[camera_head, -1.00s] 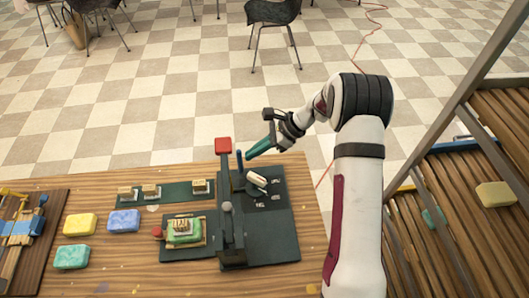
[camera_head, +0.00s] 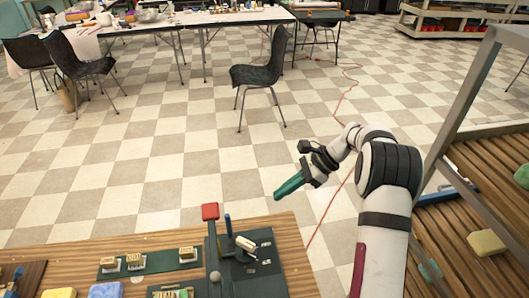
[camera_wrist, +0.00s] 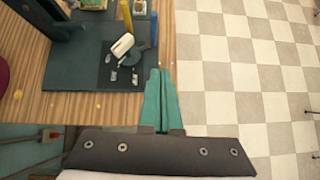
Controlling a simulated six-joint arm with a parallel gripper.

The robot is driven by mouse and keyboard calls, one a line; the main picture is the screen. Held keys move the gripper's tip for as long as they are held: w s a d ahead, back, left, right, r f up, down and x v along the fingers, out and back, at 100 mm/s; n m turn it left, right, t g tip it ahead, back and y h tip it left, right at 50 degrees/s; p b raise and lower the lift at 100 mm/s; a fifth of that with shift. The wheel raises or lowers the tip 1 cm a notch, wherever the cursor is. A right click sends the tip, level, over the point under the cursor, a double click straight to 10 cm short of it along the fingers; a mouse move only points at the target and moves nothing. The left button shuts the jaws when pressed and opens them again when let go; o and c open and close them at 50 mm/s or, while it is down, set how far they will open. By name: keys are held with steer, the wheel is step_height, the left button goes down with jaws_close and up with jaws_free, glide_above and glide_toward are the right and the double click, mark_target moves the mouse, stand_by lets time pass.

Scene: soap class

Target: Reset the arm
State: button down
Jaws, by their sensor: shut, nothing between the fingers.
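My gripper (camera_head: 289,186) has teal fingers and is shut and empty. In the head view it hangs in the air beyond the right far corner of the wooden table, over the checkered floor. In the wrist view my gripper (camera_wrist: 160,95) shows its two fingers pressed together, with the table's edge and floor below. The dark stamping press (camera_head: 240,265) stands on the table to the left of my gripper, apart from it. The press base also shows in the wrist view (camera_wrist: 85,75).
Several stamps sit on a green strip (camera_head: 158,262) left of the press. A yellow soap (camera_head: 60,293) and a blue soap (camera_head: 106,290) lie at the lower left. A wooden rack (camera_head: 500,150) stands at right. A black chair (camera_head: 256,76) stands on open floor.

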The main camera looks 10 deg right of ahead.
steer(key=s+a+r+n+g+h, duration=0.1)
steer(key=s+a+r+n+h, duration=0.15)
steer(key=s+a+r, duration=0.4)
steer(key=s+a+r+n+h, duration=0.1)
steer(key=s+r+n, duration=0.3)
steer(key=s, duration=0.5)
steer(key=s+f+n+h, duration=0.1)
steer(key=s+n+h, duration=0.1)
steer(key=s, duration=0.7)
steer(key=s+f+n+h, duration=0.1)
steer(key=s+n, duration=0.4)
steer(key=s, duration=0.4)
steer(key=shift+a+f+h, duration=0.15)
steer(key=shift+f+h, duration=0.15)
steer(key=shift+h, duration=0.05)
